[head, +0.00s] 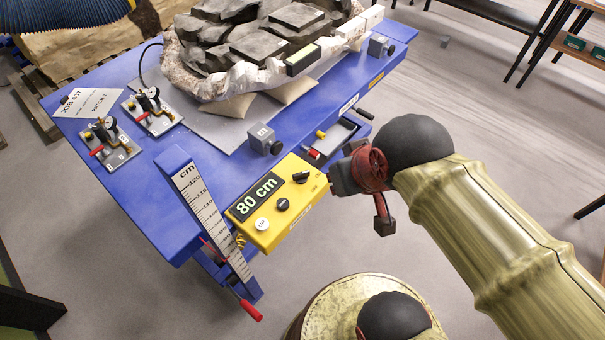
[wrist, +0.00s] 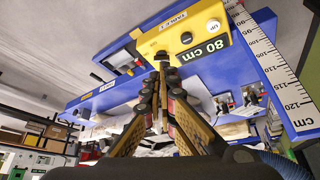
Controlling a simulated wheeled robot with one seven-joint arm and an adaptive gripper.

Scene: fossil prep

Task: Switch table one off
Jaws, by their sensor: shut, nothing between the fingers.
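A yellow control box (head: 272,232) is fixed to the near edge of the blue table (head: 130,190). Its display (head: 257,196) reads 80 cm. It carries a white UP button (head: 262,224), a black round control (head: 282,204) and a black rotary switch (head: 301,177) at its right end. The box also shows upside down in the wrist view (wrist: 228,60), with a TABLE 1 label. My gripper (head: 335,179) is just right of the box, near the rotary switch. In the wrist view its fingertips (wrist: 162,60) are together and empty, in front of the switch end; contact cannot be told.
A large fossil block (head: 250,40) rests on the table, with grey clamps beside it. Two valve units (head: 150,110) stand at the left. A height scale (head: 212,215) and red-handled lever (head: 250,310) are at the near corner.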

